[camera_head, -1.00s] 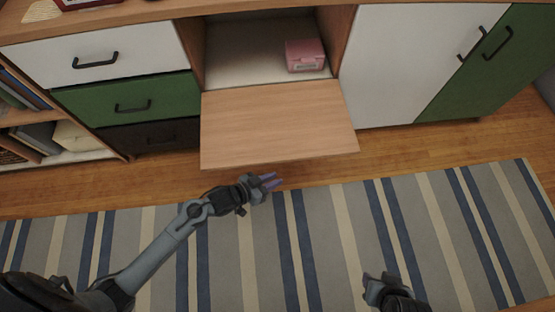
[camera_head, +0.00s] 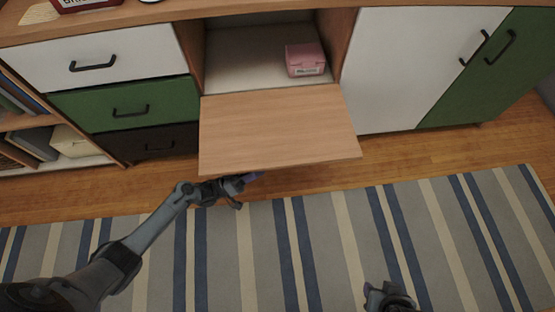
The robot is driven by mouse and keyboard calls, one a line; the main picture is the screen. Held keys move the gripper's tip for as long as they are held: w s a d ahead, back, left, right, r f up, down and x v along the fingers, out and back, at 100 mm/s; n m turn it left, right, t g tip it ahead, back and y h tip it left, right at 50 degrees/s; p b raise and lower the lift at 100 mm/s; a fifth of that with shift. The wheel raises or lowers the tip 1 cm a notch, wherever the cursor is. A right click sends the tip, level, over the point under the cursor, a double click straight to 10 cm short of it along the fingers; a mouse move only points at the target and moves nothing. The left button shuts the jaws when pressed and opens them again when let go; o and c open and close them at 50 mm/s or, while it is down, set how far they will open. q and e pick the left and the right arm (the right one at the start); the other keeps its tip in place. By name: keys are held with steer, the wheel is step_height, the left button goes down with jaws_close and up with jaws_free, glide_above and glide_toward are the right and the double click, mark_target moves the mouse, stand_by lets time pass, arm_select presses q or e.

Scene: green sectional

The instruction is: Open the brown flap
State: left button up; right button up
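The brown flap (camera_head: 275,128) is swung down and out from its cabinet opening, roughly level, with its front edge towards me. The compartment (camera_head: 240,70) behind it is exposed. My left gripper (camera_head: 252,177) is at the flap's front left edge, its purple fingertips partly hidden beneath that edge. I cannot tell whether it touches the flap or how far its fingers are apart. My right gripper (camera_head: 378,291) is low in the picture over the rug, away from the flap. Its finger opening is not clear.
A pink box (camera_head: 305,60) sits inside the compartment at the right. Drawers (camera_head: 125,108) stand to the left of the flap, and a white door (camera_head: 410,65) and a green door (camera_head: 490,70) to the right. The striped rug (camera_head: 330,235) in front is clear.

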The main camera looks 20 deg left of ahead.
mark_target(278, 160)
arm_select(q)
steer(key=b+x, duration=0.1)
steer(key=x, duration=0.5)
steer(key=shift+w+d, duration=0.2)
steer(key=shift+w, duration=0.05)
steer(key=shift+b+x, duration=0.3)
steer(key=shift+x, duration=0.45)
steer(key=shift+r, duration=0.1)
steer(key=shift+s, duration=0.1)
jaws_close()
